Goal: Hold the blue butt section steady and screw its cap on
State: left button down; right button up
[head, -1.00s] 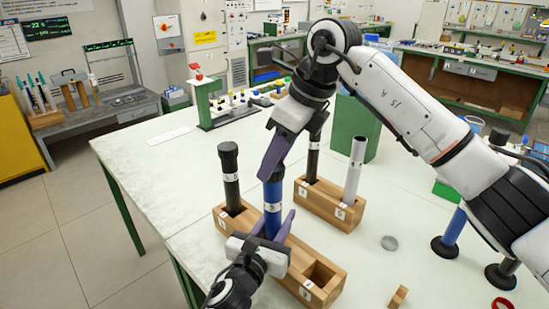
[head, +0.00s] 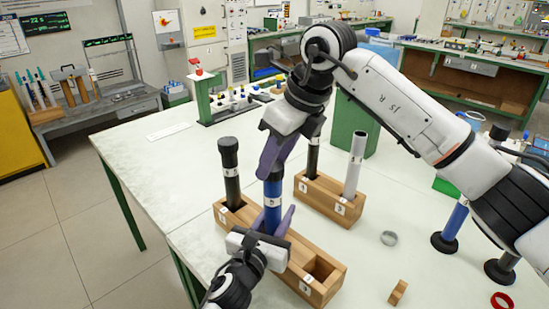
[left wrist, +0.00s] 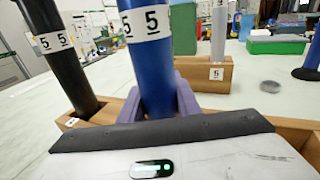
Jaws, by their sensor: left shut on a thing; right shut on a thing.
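The blue butt section (head: 273,205) stands upright in the front wooden rack (head: 325,290), with a white label marked 5 that shows in the left wrist view (left wrist: 150,60). My left gripper (head: 270,220) is low, its purple fingers shut on the blue section from the front. My right gripper (head: 274,160) comes down from above, its purple fingers shut at the section's dark top, which is the cap (head: 273,175). The fingers partly cover the cap, so I cannot tell how it sits on the section.
A black section (head: 230,175) stands in the same rack, left of the blue one. A second rack (head: 325,208) behind holds a black rod and a grey tube (head: 354,165). A grey disc (head: 389,238), a small wooden block (head: 398,292) and a red ring (head: 502,301) lie at right.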

jog(key=m+h, duration=0.1)
jog(key=m, duration=0.2)
jog(key=m+t, duration=0.1)
jog(key=m, duration=0.1)
jog(key=shift+s+a+m+h, duration=0.1)
jog(key=shift+m+h, duration=0.3)
jog(key=m+h, duration=0.1)
jog(key=m, duration=0.2)
jog(key=shift+a+m+t, duration=0.15)
jog(key=shift+m+t, duration=0.25)
jog(key=m+h, duration=0.2)
jog(key=m, duration=0.2)
jog(key=shift+m, duration=0.4)
jog(key=m+h, duration=0.1)
jog(key=m, duration=0.1)
jog(key=m+g, duration=0.1)
jog(key=m, duration=0.1)
jog(key=shift+a+h, duration=0.15)
jog(key=shift+h, duration=0.25)
jog(key=shift+m+g+h, duration=0.3)
jog(key=shift+m+g, duration=0.1)
jog(key=shift+m, duration=0.9)
jog(key=o, duration=1)
